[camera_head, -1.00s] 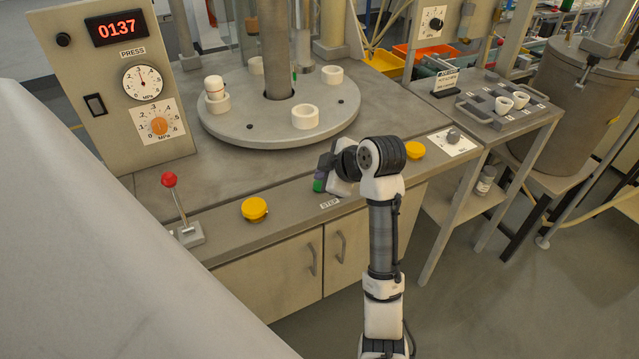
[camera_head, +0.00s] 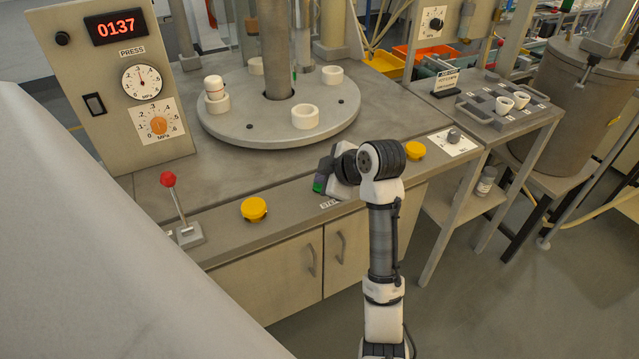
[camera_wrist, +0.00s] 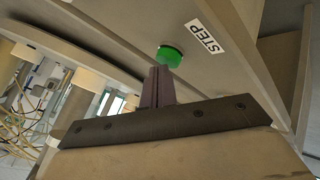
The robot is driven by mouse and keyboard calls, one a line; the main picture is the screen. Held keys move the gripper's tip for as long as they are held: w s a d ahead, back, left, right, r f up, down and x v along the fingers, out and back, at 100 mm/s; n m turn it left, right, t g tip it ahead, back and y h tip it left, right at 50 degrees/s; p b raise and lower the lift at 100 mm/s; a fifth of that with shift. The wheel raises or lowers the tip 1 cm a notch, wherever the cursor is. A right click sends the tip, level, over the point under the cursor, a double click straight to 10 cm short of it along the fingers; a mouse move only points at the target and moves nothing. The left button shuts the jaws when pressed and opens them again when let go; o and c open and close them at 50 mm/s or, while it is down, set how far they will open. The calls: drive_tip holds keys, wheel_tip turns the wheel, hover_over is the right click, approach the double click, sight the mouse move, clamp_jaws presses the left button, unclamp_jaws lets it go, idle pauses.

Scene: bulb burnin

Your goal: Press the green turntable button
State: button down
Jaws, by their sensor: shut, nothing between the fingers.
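The green button (camera_wrist: 170,55) shows in the wrist view beside the white STEP label (camera_wrist: 206,38), on the bench's front strip. My gripper (camera_wrist: 158,72) is shut and empty, with its fingertips at the green button's near edge; I cannot tell whether they touch it. In the head view the green button (camera_head: 319,184) is partly hidden by my gripper (camera_head: 322,176), above the STEP label (camera_head: 329,205). The grey turntable (camera_head: 280,128) stands behind it, carrying several white rings and one white capped piece (camera_head: 214,88).
Two yellow buttons flank my gripper, one at left (camera_head: 254,209) and one at right (camera_head: 415,150). A red-knobbed lever (camera_head: 178,205) stands further left. The press panel (camera_head: 120,90) reads 0137. A side table (camera_head: 500,115) with cups is at right.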

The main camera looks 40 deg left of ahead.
drive_tip(key=shift+f, duration=0.25)
idle(0.4)
drive_tip(key=shift+r+p, duration=0.7)
drive_tip(key=shift+r, duration=0.35)
wheel_tip(320, 180, up, 5)
drive_tip(key=p, duration=0.4)
idle(0.5)
